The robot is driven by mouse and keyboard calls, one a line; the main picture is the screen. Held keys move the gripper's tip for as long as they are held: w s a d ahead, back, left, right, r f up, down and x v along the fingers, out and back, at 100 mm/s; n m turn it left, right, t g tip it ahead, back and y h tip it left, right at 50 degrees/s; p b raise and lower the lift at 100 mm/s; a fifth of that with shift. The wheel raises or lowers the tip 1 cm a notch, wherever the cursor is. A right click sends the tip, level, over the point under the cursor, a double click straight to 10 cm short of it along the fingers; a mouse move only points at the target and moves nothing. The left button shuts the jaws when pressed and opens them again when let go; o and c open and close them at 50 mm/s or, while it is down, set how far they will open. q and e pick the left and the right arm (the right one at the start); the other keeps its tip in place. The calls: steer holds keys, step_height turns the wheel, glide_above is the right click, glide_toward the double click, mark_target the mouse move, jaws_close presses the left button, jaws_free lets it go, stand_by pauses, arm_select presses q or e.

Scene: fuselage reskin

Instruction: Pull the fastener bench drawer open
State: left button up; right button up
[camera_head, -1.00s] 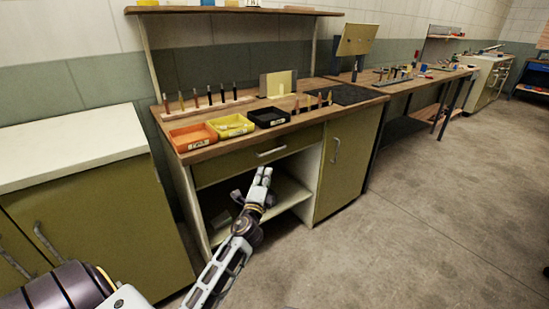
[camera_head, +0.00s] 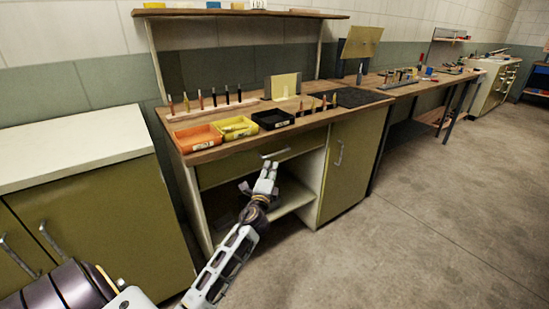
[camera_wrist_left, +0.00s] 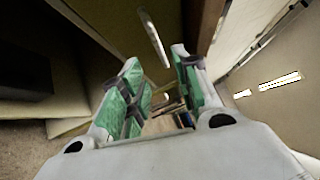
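The fastener bench drawer (camera_head: 222,173) is an olive-green front under the wooden bench top, and it looks closed. Its pale bar handle (camera_head: 275,153) is at the middle right of the front. My left gripper (camera_head: 270,164) is just below and in front of the handle. In the left wrist view its two green-padded fingers (camera_wrist_left: 157,68) stand apart with nothing between them. The handle (camera_wrist_left: 153,37) shows there ahead of the fingertips, not between them. I cannot tell the remaining gap exactly. My right gripper is not in view.
On the bench top (camera_head: 228,152) stand an orange bin (camera_head: 197,137), a yellow bin (camera_head: 235,127) and a black bin (camera_head: 272,118). An open shelf (camera_head: 291,196) lies below the drawer. An olive cupboard door (camera_head: 345,170) is to its right. A white-topped cabinet (camera_head: 75,155) stands left.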

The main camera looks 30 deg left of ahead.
arm_select(q)
steer(key=b+x, duration=0.1)
steer(key=x, duration=0.8)
steer(key=shift+w, duration=0.2)
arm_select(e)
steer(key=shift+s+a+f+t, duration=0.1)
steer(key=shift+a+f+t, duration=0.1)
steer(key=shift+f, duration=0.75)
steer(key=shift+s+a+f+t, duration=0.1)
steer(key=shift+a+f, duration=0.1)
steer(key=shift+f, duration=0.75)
arm_select(q)
steer(key=shift+a+r, duration=0.1)
steer(key=shift+a, duration=0.05)
steer(key=c, duration=0.7)
jaws_close()
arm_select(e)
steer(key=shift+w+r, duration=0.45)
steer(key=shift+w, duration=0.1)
